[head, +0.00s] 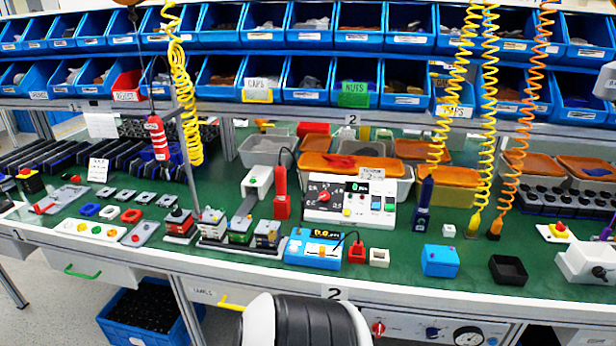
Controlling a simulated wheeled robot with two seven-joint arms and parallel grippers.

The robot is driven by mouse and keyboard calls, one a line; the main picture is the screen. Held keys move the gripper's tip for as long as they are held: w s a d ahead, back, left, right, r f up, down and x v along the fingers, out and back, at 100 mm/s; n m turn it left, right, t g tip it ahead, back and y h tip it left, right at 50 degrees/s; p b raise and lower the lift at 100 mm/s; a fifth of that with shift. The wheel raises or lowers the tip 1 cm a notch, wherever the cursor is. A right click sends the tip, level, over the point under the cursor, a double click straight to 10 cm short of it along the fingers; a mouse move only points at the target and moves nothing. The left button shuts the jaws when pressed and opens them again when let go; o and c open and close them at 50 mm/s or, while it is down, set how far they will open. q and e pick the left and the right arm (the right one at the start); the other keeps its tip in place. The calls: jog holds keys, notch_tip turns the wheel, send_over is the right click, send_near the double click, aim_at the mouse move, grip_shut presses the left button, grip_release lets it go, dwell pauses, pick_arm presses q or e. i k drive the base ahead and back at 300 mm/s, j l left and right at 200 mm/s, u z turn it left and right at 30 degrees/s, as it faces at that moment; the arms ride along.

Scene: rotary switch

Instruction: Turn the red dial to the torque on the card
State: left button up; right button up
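A white control box (350,214) stands on the green bench, a little right of centre. On its black scale panel is a small red dial (323,196) with white marks around it; its exact setting is too small to read. A small display with green figures (363,187) sits above to its right. A white card (98,169) with dark print stands upright at the left of the bench; its text is too small to read. A paper label (371,149) on the tray behind the box is also unreadable. Neither gripper is in view, and nothing touches the dial.
A blue device (313,250) with a display stands in front of the box. Red (281,194) and dark blue (424,204) tools flank it. Coiled yellow and orange cables hang at right. Another red knob (378,328) is below the bench edge.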

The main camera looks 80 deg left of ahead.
aim_at(325, 195)
jog(key=u, duration=2.4)
